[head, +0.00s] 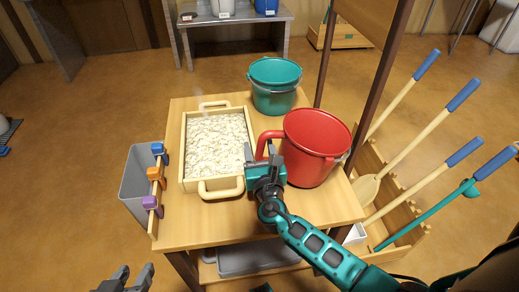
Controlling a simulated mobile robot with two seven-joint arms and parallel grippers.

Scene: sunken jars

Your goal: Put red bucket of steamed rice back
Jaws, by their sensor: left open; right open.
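The red bucket (317,150) stands upright on the right part of the wooden table, its red side handle pointing left. Its visible inside is red, and I see no rice in it. My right gripper (256,160) is open at the bucket's left side, close to the handle; I cannot tell whether the handle lies between its fingers. A wooden tray (184,155) left of the bucket holds white rice-like grains. My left gripper (127,281) is open and empty at the bottom left, in front of the table and away from the bucket.
A teal bucket (274,92) stands at the table's back. A grey bin (138,183) with coloured clips beside it hangs at the left edge. A wooden post (384,75) rises behind the red bucket. Long-handled tools (427,124) lean in a rack at right. The table's front strip is clear.

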